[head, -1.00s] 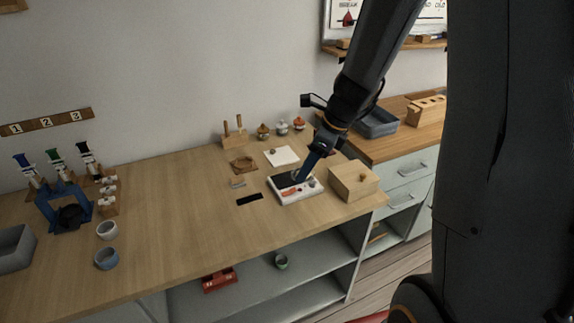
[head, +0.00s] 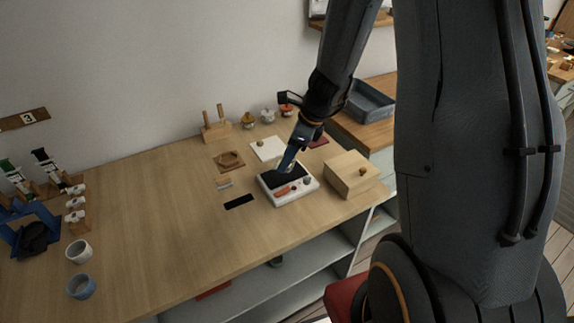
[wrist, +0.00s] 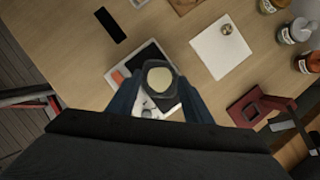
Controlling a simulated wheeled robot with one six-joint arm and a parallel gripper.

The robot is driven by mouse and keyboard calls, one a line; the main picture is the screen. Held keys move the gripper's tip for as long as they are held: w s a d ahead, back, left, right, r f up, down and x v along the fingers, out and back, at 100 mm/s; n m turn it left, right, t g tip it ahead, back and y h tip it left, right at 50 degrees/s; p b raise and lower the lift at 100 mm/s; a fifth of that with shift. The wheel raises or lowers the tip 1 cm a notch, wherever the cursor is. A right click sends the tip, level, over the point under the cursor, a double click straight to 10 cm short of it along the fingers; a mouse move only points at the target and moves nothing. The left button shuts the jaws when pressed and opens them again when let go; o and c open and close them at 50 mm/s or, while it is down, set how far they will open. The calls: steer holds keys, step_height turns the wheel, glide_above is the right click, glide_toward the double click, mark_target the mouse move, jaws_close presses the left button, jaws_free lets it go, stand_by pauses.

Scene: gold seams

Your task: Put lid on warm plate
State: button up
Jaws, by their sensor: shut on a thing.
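The warm plate (head: 307,188) is a white box with a black top and small controls along its front, near the right end of the wooden table. It also shows in the wrist view (wrist: 119,75), partly covered by my fingers. My gripper (head: 287,165) points down at the black top. In the wrist view my gripper (wrist: 158,88) is shut on a small round thing (wrist: 160,77) with a pale top and dark rim. I cannot tell if this is the lid, or whether it touches the plate. The head view does not show it clearly.
A wooden box with a knob (head: 345,178) stands just right of the plate. A white square (head: 266,151) with a small knob-like thing lies behind it. Several jars (head: 267,116) stand at the back. A black strip (head: 239,201) lies to the left.

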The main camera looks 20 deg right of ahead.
steer(key=shift+f, duration=1.65)
steer(key=shift+f, duration=0.1)
steer(key=o, duration=1)
steer(key=v, duration=1.2)
steer(key=s+a+n+h, duration=0.1)
steer(key=s+n, duration=0.3)
steer(key=n, duration=0.4)
steer(key=s+a+n+g+h, duration=0.1)
steer(key=s+a+n, duration=0.1)
steer(key=s+n, duration=0.3)
steer(key=s+a+n+h, duration=0.1)
steer(key=s+n, duration=0.4)
steer(key=n, duration=0.6)
steer(key=shift+a+r+n+h, duration=0.3)
steer(key=shift+a+n+h, duration=0.1)
steer(key=shift+a, duration=0.05)
